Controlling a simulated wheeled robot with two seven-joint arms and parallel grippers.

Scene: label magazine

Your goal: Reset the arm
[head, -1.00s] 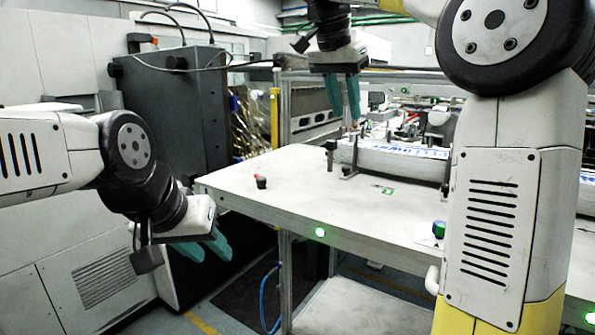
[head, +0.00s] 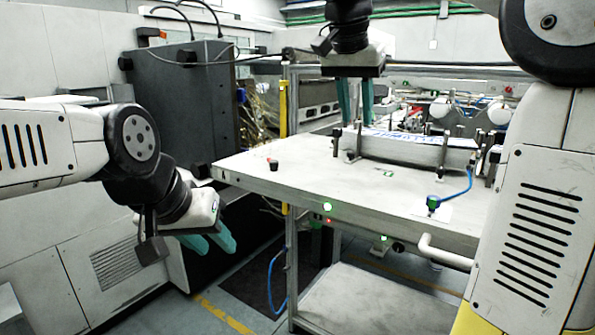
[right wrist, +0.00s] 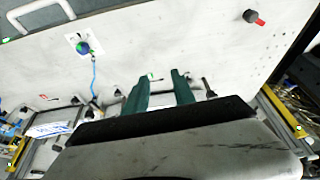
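My right gripper (head: 356,116) hangs fingers down over the worktable (head: 290,180) in the head view, near the left end of the label magazine (head: 415,147). Its two teal fingers are apart, with nothing between them; the right wrist view (right wrist: 160,92) shows the same gap. My left gripper (head: 218,248) is at the lower left, off the table's left edge, pointing down and to the right. Its teal fingers are a little apart and hold nothing visible. Part of the magazine is hidden by my right arm's side of the picture.
A small black and red knob (head: 273,164) stands on the table's left part. A green and blue button (head: 433,203) with a blue cable sits near the front edge, above a white handle (head: 445,252). A dark grey cabinet (head: 185,105) stands behind the left. The table's middle is clear.

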